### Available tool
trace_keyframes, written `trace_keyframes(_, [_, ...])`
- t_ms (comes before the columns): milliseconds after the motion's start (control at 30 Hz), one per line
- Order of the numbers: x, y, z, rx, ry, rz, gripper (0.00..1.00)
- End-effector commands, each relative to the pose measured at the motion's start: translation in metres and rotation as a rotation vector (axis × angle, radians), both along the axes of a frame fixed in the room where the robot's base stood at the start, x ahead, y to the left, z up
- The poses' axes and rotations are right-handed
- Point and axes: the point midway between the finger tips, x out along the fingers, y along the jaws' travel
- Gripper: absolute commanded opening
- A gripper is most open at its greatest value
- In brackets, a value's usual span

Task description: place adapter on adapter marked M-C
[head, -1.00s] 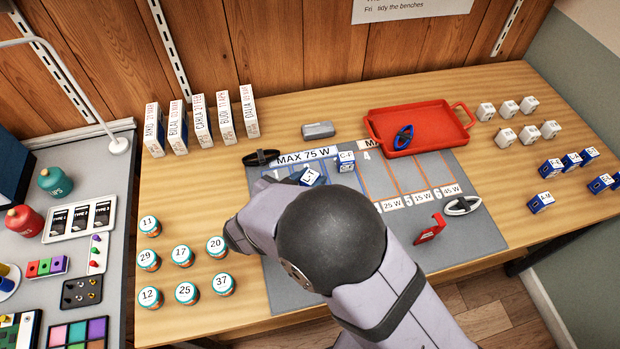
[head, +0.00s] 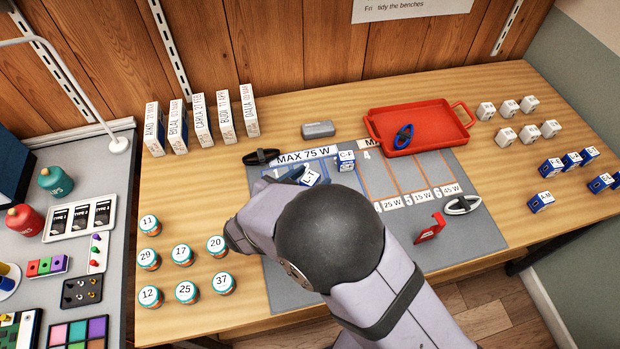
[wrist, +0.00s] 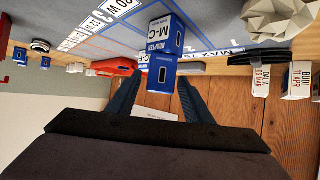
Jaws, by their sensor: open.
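In the wrist view, which is upside down, the blue and white adapter marked M-C (wrist: 160,34) adjoins a second blue adapter (wrist: 162,76). The second adapter appears stacked on M-C; its label is hidden here. My gripper (wrist: 160,88) is open, with one dark finger on each side of the second adapter and gaps between. In the head view, an adapter marked L-T (head: 310,178) shows beside a dark finger of my gripper, probably that same one; M-C is not readable there. My arm hides much of this spot.
An adapter marked C-F (head: 345,161) stands close to the right on the grey mat (head: 290,292). A red tray (head: 440,135) with a blue-black object, a grey box (head: 318,129) and a black object (head: 262,157) lie behind. Numbered jars (head: 182,257) stand at left.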

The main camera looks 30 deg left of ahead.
Motion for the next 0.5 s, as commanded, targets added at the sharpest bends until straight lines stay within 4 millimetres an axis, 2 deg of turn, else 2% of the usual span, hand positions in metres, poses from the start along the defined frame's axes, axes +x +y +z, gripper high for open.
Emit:
trace_keyframes(167, [-0.019, 0.001, 0.009, 0.000, -0.001, 0.004, 0.46])
trace_keyframes(500, [-0.072, 0.002, 0.038, 0.002, 0.000, 0.005, 0.46])
